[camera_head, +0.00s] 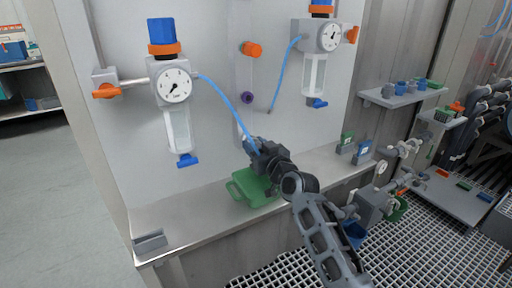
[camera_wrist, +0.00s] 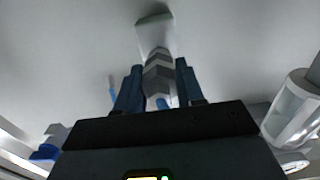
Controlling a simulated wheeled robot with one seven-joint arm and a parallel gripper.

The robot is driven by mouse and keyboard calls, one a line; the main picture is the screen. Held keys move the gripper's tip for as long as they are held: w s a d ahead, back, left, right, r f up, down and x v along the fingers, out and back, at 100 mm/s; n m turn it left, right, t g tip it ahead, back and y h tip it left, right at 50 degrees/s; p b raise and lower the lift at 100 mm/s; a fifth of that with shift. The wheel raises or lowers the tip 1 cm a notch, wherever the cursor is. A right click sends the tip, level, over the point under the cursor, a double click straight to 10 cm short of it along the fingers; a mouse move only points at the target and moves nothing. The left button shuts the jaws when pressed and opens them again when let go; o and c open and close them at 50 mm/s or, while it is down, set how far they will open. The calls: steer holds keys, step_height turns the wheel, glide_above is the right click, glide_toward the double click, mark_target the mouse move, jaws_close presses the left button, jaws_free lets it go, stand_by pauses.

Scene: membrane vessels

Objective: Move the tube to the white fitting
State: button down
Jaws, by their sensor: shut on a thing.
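The blue tube (camera_head: 224,102) arcs from beside the left gauge down to my gripper (camera_head: 251,146), which is low in front of the wall panel. In the wrist view the dark fingers are shut on the tube's grey stepped end (camera_wrist: 158,75), with a bit of blue below it. A pale fitting (camera_wrist: 153,32), which looks like the white fitting, stands on the wall straight beyond that end. The two look lined up and very close; I cannot tell if they are joined. In the head view my gripper hides this spot.
A second blue tube (camera_head: 284,75) hangs from the right vessel, its end free. A purple fitting (camera_head: 247,97) and an orange fitting (camera_head: 251,49) sit above my gripper. A green tray (camera_head: 240,194) lies on the bench (camera_head: 190,214) below. The bench's left part is mostly clear.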

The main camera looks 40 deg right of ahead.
steer(key=shift+w, duration=0.1)
steer(key=c, duration=0.6)
jaws_free()
steer(key=b+v, duration=0.1)
steer(key=v, duration=0.7)
